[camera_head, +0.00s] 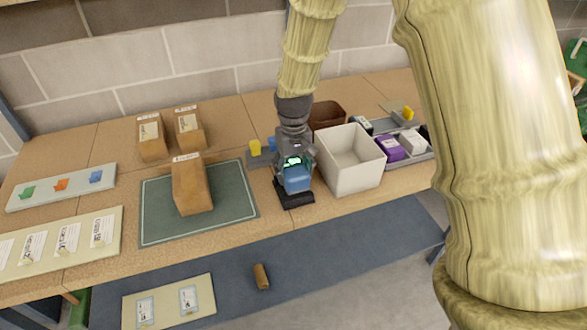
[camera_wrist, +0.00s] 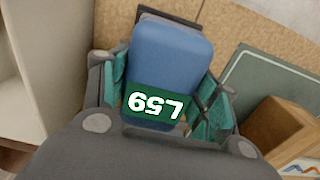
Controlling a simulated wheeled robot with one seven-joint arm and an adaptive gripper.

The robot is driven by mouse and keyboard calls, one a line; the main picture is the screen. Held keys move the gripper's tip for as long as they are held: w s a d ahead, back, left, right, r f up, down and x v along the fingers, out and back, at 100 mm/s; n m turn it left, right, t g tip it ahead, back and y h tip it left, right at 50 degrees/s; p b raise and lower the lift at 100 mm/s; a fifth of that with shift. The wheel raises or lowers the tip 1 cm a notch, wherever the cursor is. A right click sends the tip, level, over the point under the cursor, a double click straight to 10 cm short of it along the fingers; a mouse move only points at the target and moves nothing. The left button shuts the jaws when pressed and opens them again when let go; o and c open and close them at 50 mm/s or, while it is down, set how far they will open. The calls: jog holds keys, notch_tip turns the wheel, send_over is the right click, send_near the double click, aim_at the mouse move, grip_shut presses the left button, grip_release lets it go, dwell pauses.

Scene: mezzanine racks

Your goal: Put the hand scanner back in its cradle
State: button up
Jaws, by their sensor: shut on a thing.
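The hand scanner (camera_head: 298,181) is a blue, rounded block. A black base that looks like the cradle (camera_head: 294,200) is right under the scanner near the bench's front edge. Its dark edge (camera_wrist: 170,14) shows behind the scanner in the wrist view. I cannot tell whether the scanner touches or sits in it.
A white bin (camera_head: 350,165) stands close on the right, with a brown bin (camera_head: 327,112) behind it. A green mat (camera_head: 160,228) with a brown package (camera_head: 191,185) lies to the left. A grey tray (camera_head: 405,157) of small boxes is farther right.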

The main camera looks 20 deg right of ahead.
jog(key=shift+f, duration=0.95)
jog(key=o, duration=1.3)
